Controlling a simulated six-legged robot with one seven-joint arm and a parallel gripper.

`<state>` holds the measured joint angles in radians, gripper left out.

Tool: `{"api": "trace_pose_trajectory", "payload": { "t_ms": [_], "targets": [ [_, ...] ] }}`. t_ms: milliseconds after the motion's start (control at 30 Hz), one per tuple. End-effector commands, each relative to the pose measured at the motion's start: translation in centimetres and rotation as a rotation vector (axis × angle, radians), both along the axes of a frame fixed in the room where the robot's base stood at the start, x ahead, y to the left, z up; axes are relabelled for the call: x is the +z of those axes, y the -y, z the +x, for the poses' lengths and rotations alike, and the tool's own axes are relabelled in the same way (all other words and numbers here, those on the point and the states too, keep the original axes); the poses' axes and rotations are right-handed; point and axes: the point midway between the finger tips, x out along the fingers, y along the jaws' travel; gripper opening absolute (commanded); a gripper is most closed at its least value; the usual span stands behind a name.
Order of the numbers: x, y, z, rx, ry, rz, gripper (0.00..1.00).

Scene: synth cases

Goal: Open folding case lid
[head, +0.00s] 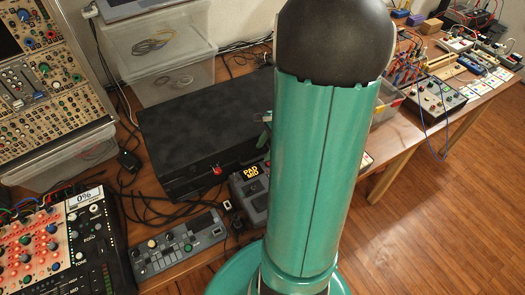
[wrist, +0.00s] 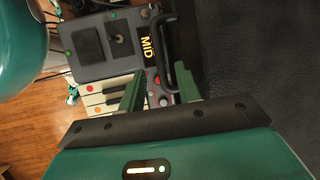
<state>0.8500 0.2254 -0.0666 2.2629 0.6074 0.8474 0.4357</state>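The folding case (head: 190,125) is a wide black box lying flat on the wooden table in the head view, and its lid looks shut. A small red part (head: 217,171) shows at its front edge. In the wrist view the dark case surface (wrist: 265,60) fills the right side, with a black handle-like bar (wrist: 158,42) along its edge. My gripper (wrist: 158,84) is open, with its two green fingers apart near the lower end of this bar. I cannot tell whether a finger touches it. In the head view my arm hides most of the gripper and the case's right end.
A grey device marked MID (wrist: 105,45) lies beside the case front. A small control box (head: 180,246) and a mixer panel (head: 62,250) stand in front and left. Clear plastic bins (head: 150,45) stand behind. Cables lie on the table left of the case.

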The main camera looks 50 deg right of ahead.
Motion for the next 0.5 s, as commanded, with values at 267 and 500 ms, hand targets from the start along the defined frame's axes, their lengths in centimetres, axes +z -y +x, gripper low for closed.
{"api": "trace_pose_trajectory", "payload": {
  "t_ms": [267,500],
  "targets": [
    [-2.2,-0.7,0.9,0.0,0.001,0.0,0.33],
    [-2.3,-0.7,0.9,-0.001,0.001,-0.001,0.33]
  ]
}}
